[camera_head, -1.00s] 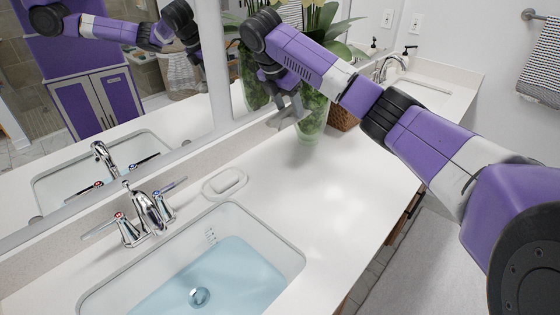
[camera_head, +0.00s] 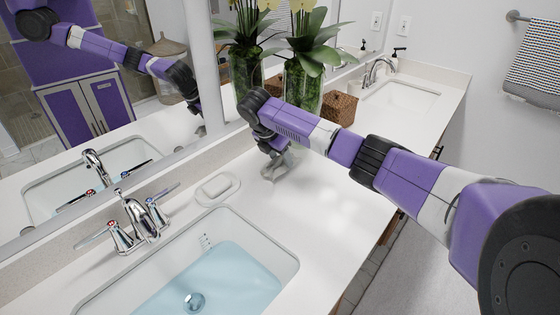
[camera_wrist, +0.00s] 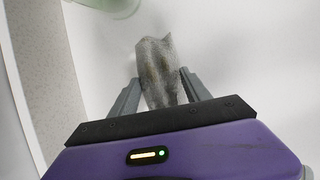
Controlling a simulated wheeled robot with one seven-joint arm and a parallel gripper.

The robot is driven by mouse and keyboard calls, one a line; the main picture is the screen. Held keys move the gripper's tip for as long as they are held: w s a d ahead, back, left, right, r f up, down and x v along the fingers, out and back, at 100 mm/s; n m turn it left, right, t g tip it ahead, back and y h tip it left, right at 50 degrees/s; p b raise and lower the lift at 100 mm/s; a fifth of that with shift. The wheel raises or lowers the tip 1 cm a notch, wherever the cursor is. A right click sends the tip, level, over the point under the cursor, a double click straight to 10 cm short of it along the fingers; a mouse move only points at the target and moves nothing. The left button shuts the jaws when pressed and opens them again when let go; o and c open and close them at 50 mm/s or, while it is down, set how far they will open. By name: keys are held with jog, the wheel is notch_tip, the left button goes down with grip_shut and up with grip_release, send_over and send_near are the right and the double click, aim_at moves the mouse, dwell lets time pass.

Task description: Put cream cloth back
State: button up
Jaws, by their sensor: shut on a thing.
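My gripper (camera_wrist: 158,88) is shut on a crumpled greyish-cream cloth (camera_wrist: 157,65), which stands out between the two fingers in the wrist view. In the head view my gripper (camera_head: 273,166) is low over the white countertop (camera_head: 310,215), to the right of the soap dish and in front of the vase. There the cloth is mostly hidden or too small to make out. I cannot tell whether the cloth touches the counter.
A glass vase with orchids (camera_head: 303,88) and a wicker box (camera_head: 340,107) stand behind my gripper. A soap dish (camera_head: 217,190), a faucet (camera_head: 140,217) and a water-filled sink (camera_head: 225,275) are at left. A striped towel (camera_head: 535,75) hangs at right. The counter's front middle is clear.

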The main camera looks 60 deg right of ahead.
jog(key=shift+f, duration=0.85)
jog(key=o, duration=1.2)
jog(key=shift+f, duration=0.1)
jog(key=v, duration=1.2)
jog(key=shift+b, duration=0.4)
jog(key=shift+s, duration=0.15)
